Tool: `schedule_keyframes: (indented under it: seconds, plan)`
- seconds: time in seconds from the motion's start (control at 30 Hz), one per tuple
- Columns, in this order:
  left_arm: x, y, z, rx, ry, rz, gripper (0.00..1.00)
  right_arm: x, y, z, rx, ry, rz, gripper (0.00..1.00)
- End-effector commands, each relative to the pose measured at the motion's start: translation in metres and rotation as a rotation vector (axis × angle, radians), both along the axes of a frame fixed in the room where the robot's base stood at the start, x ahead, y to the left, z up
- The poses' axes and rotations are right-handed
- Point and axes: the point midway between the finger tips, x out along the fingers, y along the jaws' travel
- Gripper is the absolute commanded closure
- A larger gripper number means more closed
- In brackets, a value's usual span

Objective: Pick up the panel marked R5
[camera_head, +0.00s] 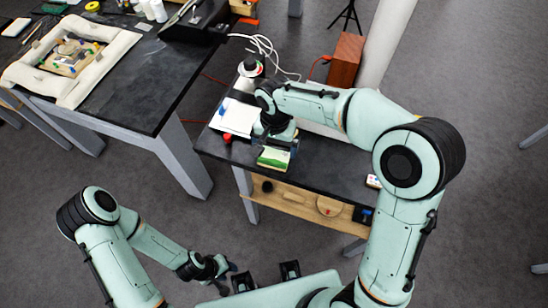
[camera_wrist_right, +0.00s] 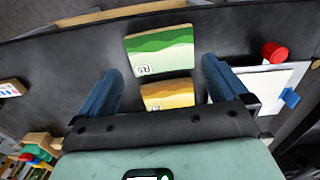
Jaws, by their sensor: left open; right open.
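A green landscape panel (camera_wrist_right: 160,50) lies on the dark tabletop. A small boxed mark at its lower left seems to read R5. The green panel also shows in the head view (camera_head: 273,158), at the table's near edge. A yellow panel (camera_wrist_right: 168,95) lies just beside it, closer to my wrist and partly hidden by my gripper body. My right gripper (camera_wrist_right: 161,68) is open above the panels, its blue fingers on either side, with nothing held. In the head view the right gripper (camera_head: 281,141) partly hides this spot. My left gripper (camera_head: 224,268) is open, low and away from the table.
A white sheet (camera_head: 236,117) and a red-topped object (camera_head: 227,139) lie left of the panels. A small card (camera_head: 373,181) lies at the table's right. A wooden shelf (camera_head: 310,203) is below. Another table (camera_head: 130,90) with a padded frame stands left.

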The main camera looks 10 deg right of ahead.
Motion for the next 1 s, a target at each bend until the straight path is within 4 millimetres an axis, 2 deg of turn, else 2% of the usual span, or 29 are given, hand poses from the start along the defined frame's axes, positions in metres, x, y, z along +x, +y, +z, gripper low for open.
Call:
schedule_keyframes:
  seconds: [0.2, 0.3, 0.57, 0.6, 0.7, 1.0]
  plan:
    - [0.001, 0.0, 0.001, 0.0, -0.001, 0.0, 0.57, 0.001, 0.0, -0.034, -0.001, 0.004, -0.001, 0.0]
    - [0.0, 0.0, 0.0, 0.0, -0.001, 0.0, 0.57, 0.001, 0.0, -0.044, 0.0, 0.001, -0.001, 0.0]
    - [0.0, 0.0, 0.0, 0.0, -0.001, 0.0, 0.57, 0.002, 0.001, -0.047, 0.0, 0.0, 0.0, 0.0]
    - [0.0, 0.0, 0.0, 0.0, -0.001, 0.0, 0.57, 0.002, 0.001, -0.047, 0.0, 0.0, 0.0, 0.06]
    - [0.0, 0.0, 0.0, 0.0, -0.001, 0.0, 0.57, 0.002, 0.001, -0.047, 0.0, 0.0, 0.0, 0.37]
    - [0.0, 0.0, 0.0, 0.0, -0.001, 0.0, 0.57, 0.002, 0.001, -0.046, 0.001, -0.001, 0.0, 0.37]
